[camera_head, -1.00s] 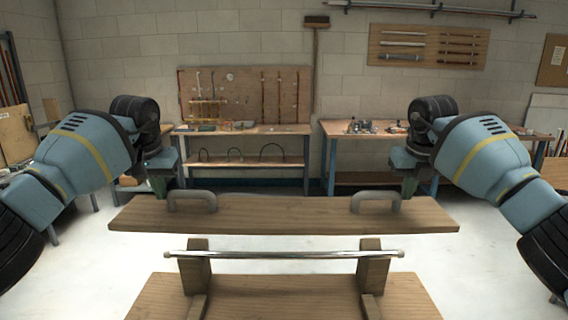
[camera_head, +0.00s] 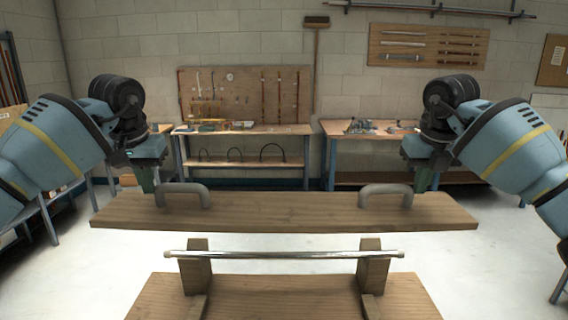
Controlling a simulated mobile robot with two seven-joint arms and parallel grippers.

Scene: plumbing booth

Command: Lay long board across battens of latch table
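The long board (camera_head: 285,213) is a wooden plank with two grey handles, and it hangs level in the air beyond the latch table (camera_head: 285,300). My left gripper (camera_head: 148,184) is at the outer end of the left handle (camera_head: 185,188), and my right gripper (camera_head: 420,184) is at the outer end of the right handle (camera_head: 386,189). Both look shut on the handles, though the fingertips are partly hidden. The near table has a left batten (camera_head: 197,284) and a right batten (camera_head: 374,285). A shiny metal bar (camera_head: 285,254) lies across their blocks.
Behind the board are a left workbench (camera_head: 245,130) with a tool panel (camera_head: 245,95) and a right workbench (camera_head: 350,131) with small tools. A broom (camera_head: 316,60) hangs on the wall. The white floor between is clear.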

